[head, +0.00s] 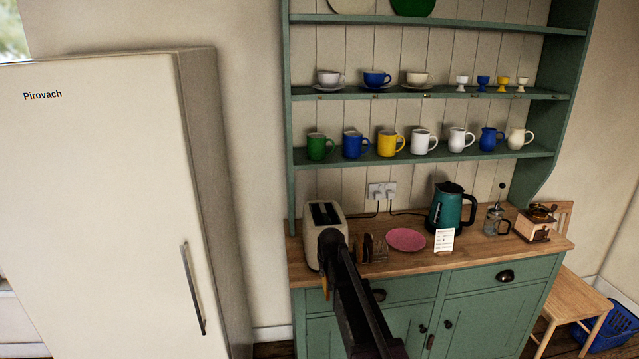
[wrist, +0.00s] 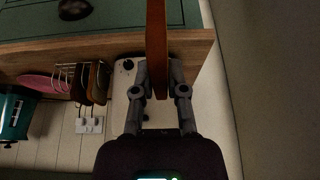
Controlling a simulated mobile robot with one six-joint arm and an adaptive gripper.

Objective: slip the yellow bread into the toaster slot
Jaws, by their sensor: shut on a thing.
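My gripper (wrist: 157,68) is shut on a slice of bread (wrist: 157,35), seen edge-on as an orange-brown strip standing out from the fingers. In the head view only a thin yellow-orange sliver of the slice (head: 325,287) shows beside my arm, in front of the counter edge. The cream toaster (head: 311,238) stands at the counter's left end, with its dark slots (head: 321,213) facing up and looking empty. My arm covers its front right part. In the wrist view the toaster (wrist: 122,78) is partly behind the left finger. The slice appears apart from the slots.
A wire rack (head: 381,254) with brown slices stands right of the toaster. A pink plate (head: 406,239), a card (head: 444,241) and a teal kettle (head: 450,210) are farther right. A shelf with mugs (head: 391,142) hangs above. The fridge (head: 110,200) stands left, across a gap.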

